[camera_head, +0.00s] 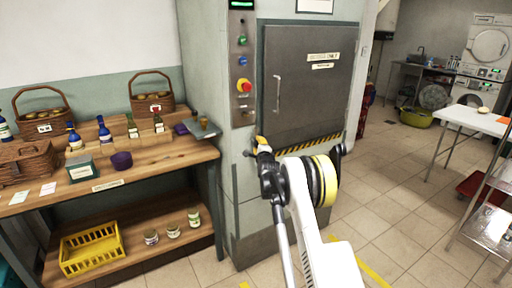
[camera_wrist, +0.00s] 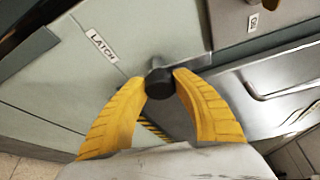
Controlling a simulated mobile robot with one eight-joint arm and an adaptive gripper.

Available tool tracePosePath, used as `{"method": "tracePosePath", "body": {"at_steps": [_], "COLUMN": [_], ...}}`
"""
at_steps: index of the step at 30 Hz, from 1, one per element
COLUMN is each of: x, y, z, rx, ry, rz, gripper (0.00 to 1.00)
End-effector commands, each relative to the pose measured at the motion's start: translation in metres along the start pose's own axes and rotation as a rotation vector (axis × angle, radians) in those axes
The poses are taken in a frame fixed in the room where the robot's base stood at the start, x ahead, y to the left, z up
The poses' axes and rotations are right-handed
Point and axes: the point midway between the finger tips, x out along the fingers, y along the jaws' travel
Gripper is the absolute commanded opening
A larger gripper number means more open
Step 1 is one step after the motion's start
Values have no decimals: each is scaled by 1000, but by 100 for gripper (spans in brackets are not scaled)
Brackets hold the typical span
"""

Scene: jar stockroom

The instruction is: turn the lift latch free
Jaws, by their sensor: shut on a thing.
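The lift latch is a small dark knob (camera_wrist: 160,84) on the grey lift front, beside a white label (camera_wrist: 102,45) reading LATCH. My gripper (camera_wrist: 160,88) has its two yellow fingers on either side of the knob, shut on it. In the head view my gripper (camera_head: 262,146) is at the lift front, below the control panel, and it hides the latch. The grey lift door (camera_head: 310,80) with its upright handle is closed.
The control panel (camera_head: 243,62) has a red emergency button, coloured buttons and a green display. A wooden shelf table (camera_head: 150,158) with baskets and bottles stands at the left. A yellow crate (camera_head: 92,250) sits on its lower shelf. Tiled floor is open at the right.

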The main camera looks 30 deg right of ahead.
Motion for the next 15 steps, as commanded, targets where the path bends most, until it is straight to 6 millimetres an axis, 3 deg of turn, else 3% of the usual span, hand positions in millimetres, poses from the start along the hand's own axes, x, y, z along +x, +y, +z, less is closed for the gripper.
{"method": "tracePosePath", "body": {"at_steps": [15], "x": [1], "y": [-2], "z": [0], "rx": [-60], "ry": [0], "rz": [-28], "gripper": [0]}}
